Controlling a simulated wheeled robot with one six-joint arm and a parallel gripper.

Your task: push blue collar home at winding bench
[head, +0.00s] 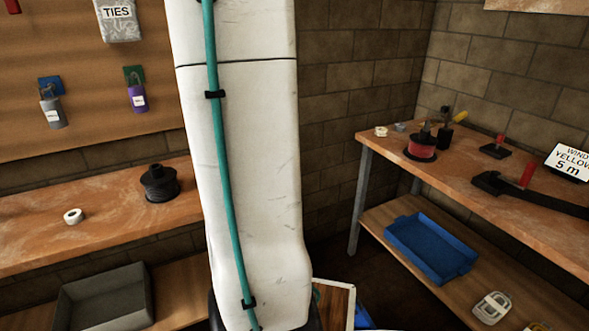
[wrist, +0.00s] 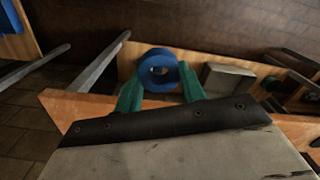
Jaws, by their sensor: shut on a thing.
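The blue collar (wrist: 157,70) is a thick ring, seen in the wrist view between the two green fingers of my gripper (wrist: 160,85). My gripper is shut on it, with one finger on each side. The collar's far side and anything behind it are partly hidden. In the head view my white arm stands in the middle, and the gripper and collar are out of sight. A bench (head: 466,170) with a sign reading "WIND YELLOW 5 m" (head: 571,161) is at the right. A red spool (head: 421,147) stands on it.
The left bench (head: 105,215) holds a black spool (head: 160,184) and a white tape roll (head: 73,216). A grey tray (head: 104,298) sits below.

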